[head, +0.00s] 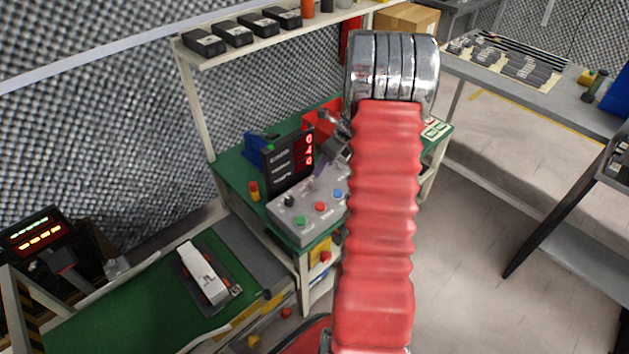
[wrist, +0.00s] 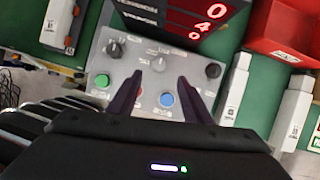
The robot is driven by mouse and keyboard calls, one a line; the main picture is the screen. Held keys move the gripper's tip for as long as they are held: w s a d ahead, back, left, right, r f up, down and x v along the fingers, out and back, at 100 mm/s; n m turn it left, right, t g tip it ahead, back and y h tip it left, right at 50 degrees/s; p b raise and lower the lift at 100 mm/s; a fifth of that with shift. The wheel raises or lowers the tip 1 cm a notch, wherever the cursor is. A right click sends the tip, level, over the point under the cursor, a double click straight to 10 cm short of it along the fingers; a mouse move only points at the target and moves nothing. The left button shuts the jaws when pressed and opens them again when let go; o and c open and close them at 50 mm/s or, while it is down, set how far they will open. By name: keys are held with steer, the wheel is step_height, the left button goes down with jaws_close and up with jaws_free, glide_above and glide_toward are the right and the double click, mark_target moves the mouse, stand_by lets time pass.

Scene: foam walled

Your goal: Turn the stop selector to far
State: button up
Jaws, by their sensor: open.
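A grey control panel (head: 307,214) stands on a green bench and fills the middle of the wrist view (wrist: 120,64). It carries a large black knob (wrist: 114,48) at left, a small grey knob (wrist: 159,63) in the middle and a black knob (wrist: 212,70) at right. The labels are too small to read, so I cannot tell which knob is the stop selector or its setting. My gripper (wrist: 160,79) is open and empty, its dark fingertips on either side of the grey knob's lower side in the picture. I cannot tell whether they touch it.
Green (wrist: 102,80), red (head: 320,208) and blue (wrist: 166,99) buttons sit close by on the panel. A black display (head: 289,160) with red digits stands behind it. A red bin (wrist: 286,32) and white-and-grey parts (wrist: 291,118) lie to the right. My red arm hides part of the bench.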

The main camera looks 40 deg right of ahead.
mark_target(313, 182)
steer(key=x, duration=1)
steer(key=shift+w+f, duration=0.1)
steer(key=shift+f, duration=0.15)
steer(key=c, duration=1.1)
